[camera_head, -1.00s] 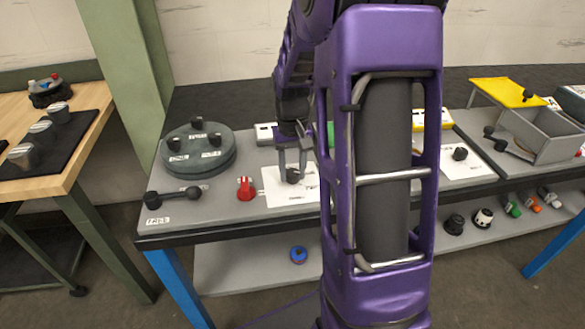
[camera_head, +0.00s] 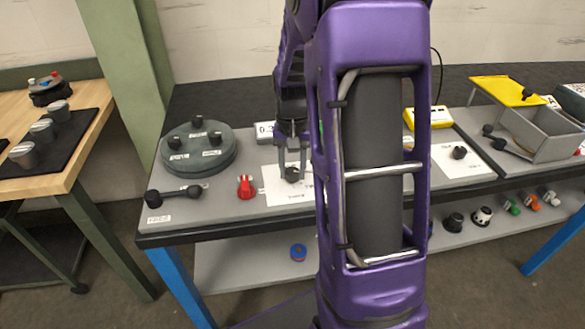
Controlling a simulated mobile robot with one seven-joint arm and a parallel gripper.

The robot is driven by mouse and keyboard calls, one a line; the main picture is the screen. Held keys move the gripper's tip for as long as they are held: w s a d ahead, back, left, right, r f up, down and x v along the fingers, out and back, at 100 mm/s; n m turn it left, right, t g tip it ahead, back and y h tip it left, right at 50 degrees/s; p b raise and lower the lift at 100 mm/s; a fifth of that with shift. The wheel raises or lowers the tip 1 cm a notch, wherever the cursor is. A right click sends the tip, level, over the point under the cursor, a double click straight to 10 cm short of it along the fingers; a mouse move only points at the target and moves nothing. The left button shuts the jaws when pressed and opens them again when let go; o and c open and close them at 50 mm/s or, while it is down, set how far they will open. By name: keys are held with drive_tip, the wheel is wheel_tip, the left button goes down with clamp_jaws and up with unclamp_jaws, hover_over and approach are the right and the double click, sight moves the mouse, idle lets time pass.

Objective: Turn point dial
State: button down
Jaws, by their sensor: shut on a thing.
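A small black dial knob (camera_head: 291,174) sits on a white card (camera_head: 287,196) with printed lettering on the grey bench. My gripper (camera_head: 292,172) points down over it, with its two fingers on either side of the knob and shut on it. Part of the card is hidden behind my purple arm. Another black knob (camera_head: 459,153) sits on a second white card (camera_head: 465,165) further right, clear of the gripper.
Left of the gripper are a red knob (camera_head: 246,187), a black lever (camera_head: 175,195) and a round grey-green turntable (camera_head: 198,150). A yellow meter (camera_head: 427,117) and a grey bin (camera_head: 541,135) stand right. Several small parts lie on the lower shelf.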

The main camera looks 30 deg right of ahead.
sight(293, 170)
drive_tip(key=shift+c, duration=2.2)
unclamp_jaws()
wheel_tip(293, 170, up, 18)
drive_tip(key=p, duration=0.2)
drive_tip(key=shift+f+p, duration=0.25)
drive_tip(key=shift+p, duration=0.05)
